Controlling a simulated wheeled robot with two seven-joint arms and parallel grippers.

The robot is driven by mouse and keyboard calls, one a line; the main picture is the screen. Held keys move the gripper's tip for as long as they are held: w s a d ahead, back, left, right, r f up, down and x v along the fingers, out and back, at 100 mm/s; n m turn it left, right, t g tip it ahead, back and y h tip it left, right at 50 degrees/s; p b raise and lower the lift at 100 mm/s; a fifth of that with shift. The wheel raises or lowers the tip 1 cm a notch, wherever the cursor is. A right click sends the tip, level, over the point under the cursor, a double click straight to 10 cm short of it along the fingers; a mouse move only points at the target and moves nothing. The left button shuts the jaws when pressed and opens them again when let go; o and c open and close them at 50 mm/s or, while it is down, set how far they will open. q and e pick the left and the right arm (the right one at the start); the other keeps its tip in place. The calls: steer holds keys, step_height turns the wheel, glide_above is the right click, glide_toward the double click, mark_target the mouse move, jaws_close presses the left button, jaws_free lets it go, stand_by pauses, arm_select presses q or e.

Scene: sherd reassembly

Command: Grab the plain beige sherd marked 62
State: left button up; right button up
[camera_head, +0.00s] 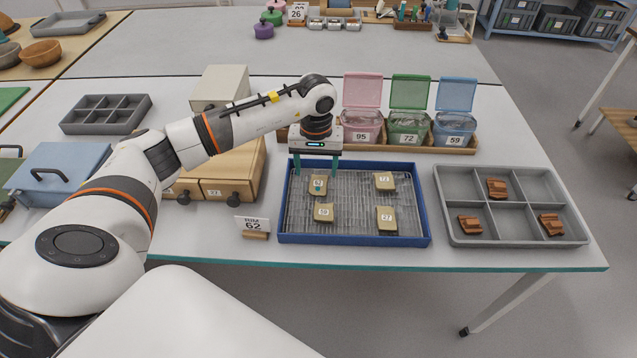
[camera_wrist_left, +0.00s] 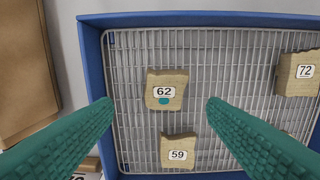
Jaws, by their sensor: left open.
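The beige sherd marked 62 (camera_wrist_left: 166,90) lies flat on the wire rack in the blue tray (camera_wrist_left: 91,60). It has a teal dot below its number. In the head view it is the far left sherd (camera_head: 318,187). My left gripper (camera_head: 316,170) is above the tray's far left part, open and empty. In the left wrist view its teal fingers (camera_wrist_left: 160,103) stand apart on either side of the sherd, nearer the camera than it. A sherd marked 59 (camera_wrist_left: 178,152) lies just below it. A sherd marked 72 (camera_wrist_left: 298,73) lies to the right.
The tray also holds a sherd (camera_head: 386,220) at the near right. A card reading 62 (camera_head: 252,225) stands left of the tray. A grey compartment tray (camera_head: 440,200) with reddish sherds is on the right. Lidded bins (camera_head: 362,125) stand behind; a wooden box (camera_head: 235,175) is left.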

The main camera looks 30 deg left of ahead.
mark_target(318, 183)
arm_select(q)
steer(key=f, duration=0.3)
steer(key=f+p, duration=0.1)
steer(key=f, duration=0.1)
steer(key=shift+w+d+f, duration=0.1)
steer(key=shift+w+f, duration=0.2)
steer(key=shift+f, duration=0.05)
steer(key=shift+c, duration=0.2)
steer(key=c, duration=1)
